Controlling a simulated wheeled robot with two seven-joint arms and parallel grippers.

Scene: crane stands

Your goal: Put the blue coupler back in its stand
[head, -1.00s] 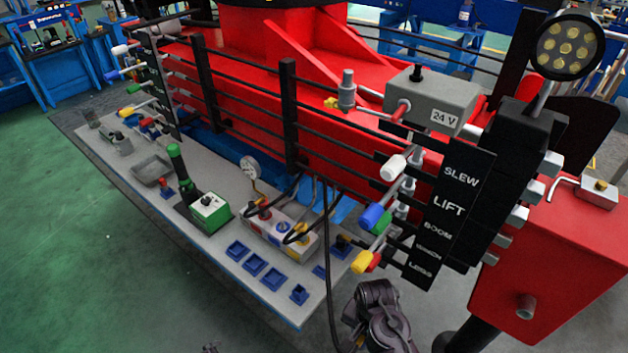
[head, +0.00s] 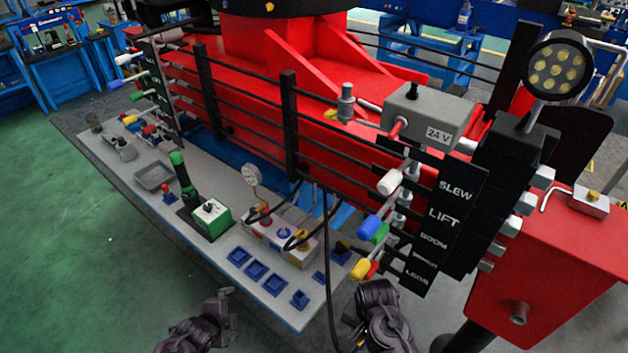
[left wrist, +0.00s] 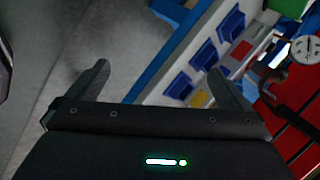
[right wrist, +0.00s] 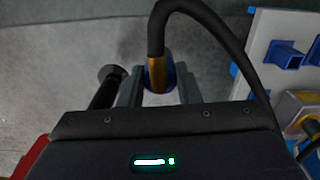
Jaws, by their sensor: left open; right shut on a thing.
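The blue coupler (right wrist: 171,76) is in my right gripper (right wrist: 158,92), on the end of a black hose with a brass-coloured ferrule, in the right wrist view. In the head view my right gripper (head: 372,294) is off the front right corner of the bench, and its hold on the coupler is hidden there. Small blue stands (head: 255,270) sit in a row along the bench's front edge; another stand (right wrist: 287,54) shows in the right wrist view. My left gripper (head: 225,295) is open and empty, in front of the bench; its spread fingers (left wrist: 160,78) show in the left wrist view.
The grey bench (head: 215,262) also carries a hose block (head: 268,232), a gauge (head: 252,175) and a green box (head: 211,218). Coloured levers (head: 370,228) and a labelled black panel (head: 440,215) stand to the right. The black hose (head: 329,265) hangs across the bench's right end.

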